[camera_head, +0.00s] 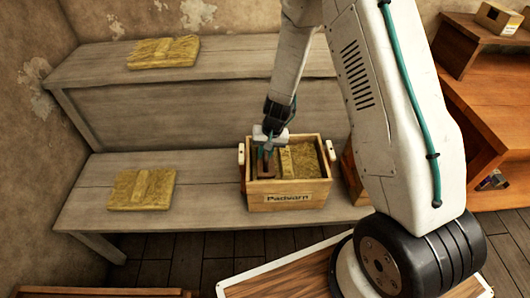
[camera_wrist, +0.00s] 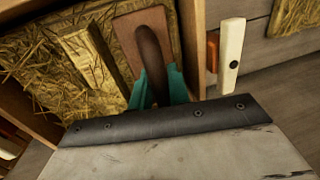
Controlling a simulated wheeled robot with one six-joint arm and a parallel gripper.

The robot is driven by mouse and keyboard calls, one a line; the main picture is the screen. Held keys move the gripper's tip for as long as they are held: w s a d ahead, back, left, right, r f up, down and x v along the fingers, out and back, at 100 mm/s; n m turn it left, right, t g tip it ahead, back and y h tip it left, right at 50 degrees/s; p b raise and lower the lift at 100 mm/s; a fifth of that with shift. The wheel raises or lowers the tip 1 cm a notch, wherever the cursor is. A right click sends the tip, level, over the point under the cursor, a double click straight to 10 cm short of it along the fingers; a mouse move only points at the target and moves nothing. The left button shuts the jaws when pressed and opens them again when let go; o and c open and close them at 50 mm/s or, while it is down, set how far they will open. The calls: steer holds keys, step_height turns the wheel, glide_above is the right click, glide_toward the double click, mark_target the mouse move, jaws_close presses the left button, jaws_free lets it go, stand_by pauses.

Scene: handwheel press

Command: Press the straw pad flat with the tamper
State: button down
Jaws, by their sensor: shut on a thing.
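My gripper (camera_head: 265,150) is over the left part of a wooden crate (camera_head: 288,206) labelled "Padvarn". Its teal fingers (camera_wrist: 158,88) are shut on the dark handle of the tamper (camera_wrist: 150,45). The tamper, with a flat reddish-brown base, also shows in the head view (camera_head: 264,168), at the crate's left side. The straw pad (camera_head: 308,162) lies inside the crate with a pale wooden strip across it; it also shows in the wrist view (camera_wrist: 50,80). The tamper is beside the strip; whether its base touches the straw I cannot tell.
White upright handles flank the crate, one at its left (camera_head: 241,154). Other straw pads lie on the upper shelf (camera_head: 165,52) and the lower bench (camera_head: 142,188). Another wooden box (camera_head: 352,178) is partly hidden behind my arm.

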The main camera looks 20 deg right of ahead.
steer(key=shift+s, duration=0.1)
steer(key=shift+r, duration=4.85)
